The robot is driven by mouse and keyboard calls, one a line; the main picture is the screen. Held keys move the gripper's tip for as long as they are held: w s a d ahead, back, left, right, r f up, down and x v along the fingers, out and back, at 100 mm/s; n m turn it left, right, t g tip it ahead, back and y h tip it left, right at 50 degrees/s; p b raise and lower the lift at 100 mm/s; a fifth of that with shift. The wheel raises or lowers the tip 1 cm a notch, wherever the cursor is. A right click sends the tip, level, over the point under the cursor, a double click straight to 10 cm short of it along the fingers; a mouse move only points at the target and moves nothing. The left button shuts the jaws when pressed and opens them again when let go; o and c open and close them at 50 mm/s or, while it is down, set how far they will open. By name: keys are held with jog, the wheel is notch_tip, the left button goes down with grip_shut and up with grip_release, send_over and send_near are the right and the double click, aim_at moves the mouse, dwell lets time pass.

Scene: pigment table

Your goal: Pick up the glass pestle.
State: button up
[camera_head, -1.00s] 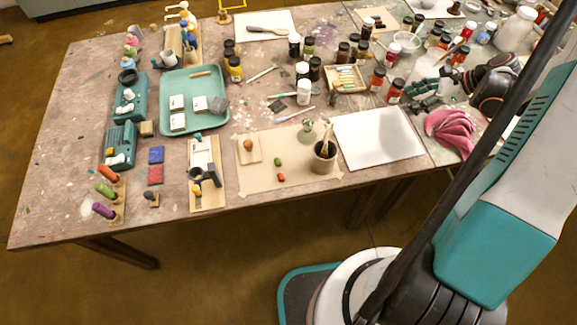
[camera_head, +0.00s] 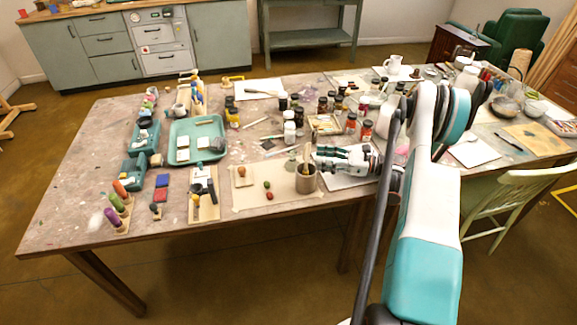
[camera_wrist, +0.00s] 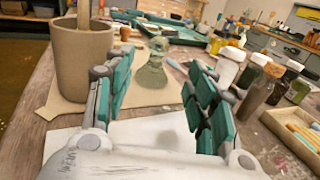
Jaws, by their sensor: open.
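The glass pestle, a greenish translucent piece with a knob on top and a wide base, stands upright on the tan paper. In the wrist view the pestle (camera_wrist: 152,76) shows ahead, between my fingers. In the head view the pestle (camera_head: 291,160) is small, just behind the grey-brown pot. My gripper (camera_head: 317,159) comes in low from the right, its fingers pointing left toward the pestle. In the wrist view my gripper (camera_wrist: 159,66) is open, with nothing held between its teal pads. A gap seems to remain between pads and glass.
The grey-brown pot (camera_wrist: 84,65) with a wooden handle in it stands close beside my left finger. Jars (camera_wrist: 262,84) and a wooden tray (camera_wrist: 290,133) lie to the right. A white sheet (camera_wrist: 150,130) lies under my gripper. A green tray (camera_head: 171,155) is farther left.

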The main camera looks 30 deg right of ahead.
aim_at(293, 153)
jog(key=b+x, duration=0.1)
jog(key=x, duration=0.4)
jog(key=shift+w+a, duration=0.2)
jog(key=shift+r+b+x, duration=0.1)
jog(key=shift+b+x, duration=0.55)
jog(key=shift+x, duration=0.65)
jog(key=shift+r+b+x, duration=0.15)
jog(key=shift+b+x, duration=0.5)
jog(key=shift+x, duration=0.7)
jog(key=shift+s, duration=0.15)
grip_shut()
